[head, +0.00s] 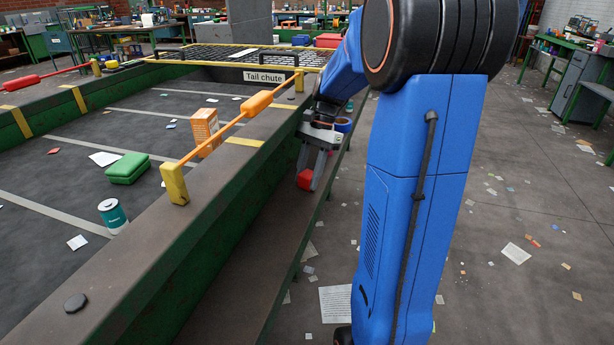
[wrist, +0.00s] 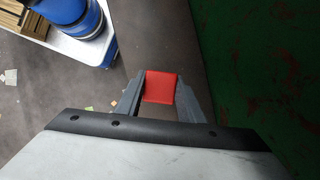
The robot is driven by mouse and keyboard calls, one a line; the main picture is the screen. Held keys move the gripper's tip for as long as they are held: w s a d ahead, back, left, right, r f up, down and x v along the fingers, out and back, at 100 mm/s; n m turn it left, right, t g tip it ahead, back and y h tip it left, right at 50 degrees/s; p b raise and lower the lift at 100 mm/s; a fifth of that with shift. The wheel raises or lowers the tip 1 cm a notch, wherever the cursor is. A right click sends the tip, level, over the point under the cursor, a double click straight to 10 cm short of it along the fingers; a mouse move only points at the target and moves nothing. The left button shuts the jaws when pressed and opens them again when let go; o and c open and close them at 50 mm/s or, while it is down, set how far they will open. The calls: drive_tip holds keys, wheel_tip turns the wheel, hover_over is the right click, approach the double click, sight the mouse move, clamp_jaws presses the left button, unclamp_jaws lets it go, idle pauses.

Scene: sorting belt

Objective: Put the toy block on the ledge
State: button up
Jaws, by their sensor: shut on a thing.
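The toy block is a small red block (head: 304,180) low between the fingers of my gripper (head: 311,172). In the wrist view the red block (wrist: 160,87) sits between the two grey fingertips, and my gripper (wrist: 161,93) is shut on it. The ledge (head: 240,285) is a long, narrow, dark brown shelf along the outer side of the green belt frame. In the wrist view the ledge (wrist: 168,35) runs behind the block. The block is over the ledge's far part. I cannot tell whether it touches the surface.
The belt's raised side rail (head: 225,170) stands left of my gripper, with an orange-handled lever (head: 257,103). A green case (head: 127,168), a can (head: 112,215) and an orange box (head: 205,130) lie on the belt. The near ledge is clear. Papers litter the floor.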

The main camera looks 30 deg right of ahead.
drive_tip(key=o, duration=1)
drive_tip(key=shift+f, duration=0.1)
drive_tip(key=shift+d+r, duration=0.15)
drive_tip(key=shift+r, duration=0.25)
drive_tip(key=w+d, duration=0.1)
drive_tip(key=d, duration=0.3)
drive_tip(key=w+d, duration=0.1)
drive_tip(key=d, duration=0.3)
drive_tip(key=w+d, duration=0.1)
drive_tip(key=d, duration=0.2)
drive_tip(key=shift+w+d+r, duration=0.15)
drive_tip(key=shift+d+r, duration=0.15)
drive_tip(key=shift+d, duration=0.1)
